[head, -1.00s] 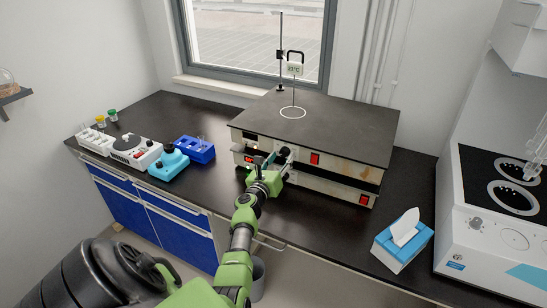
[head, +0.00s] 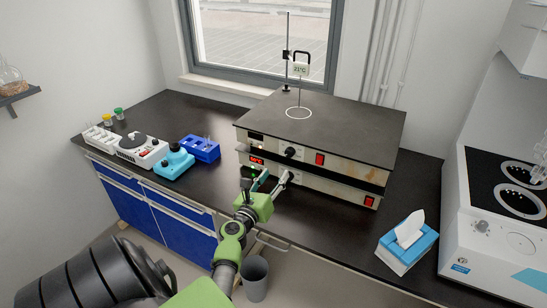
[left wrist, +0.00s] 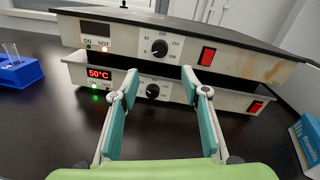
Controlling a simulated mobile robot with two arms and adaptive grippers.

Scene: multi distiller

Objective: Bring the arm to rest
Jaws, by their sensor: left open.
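My left gripper (head: 272,180) is open and empty in front of two stacked hot plates. In the left wrist view its two teal-padded fingers (left wrist: 158,88) stand apart, framing the lower hot plate's black knob (left wrist: 153,91); I see no contact with the knob. The lower hot plate (left wrist: 130,79) has a lit red display (left wrist: 99,73) reading 50°C and a green light. The upper hot plate (left wrist: 130,43) has a dark display (left wrist: 96,30), a black knob (left wrist: 160,48) and a red switch (left wrist: 208,56). My right gripper is not in view.
A thermometer stand (head: 288,50) reading 21°C rises at the upper plate. A blue tube rack (head: 203,149), a teal device (head: 174,163) and a white device (head: 138,149) stand left on the black bench. A tissue box (head: 407,245) sits right. A bin (head: 254,280) stands below.

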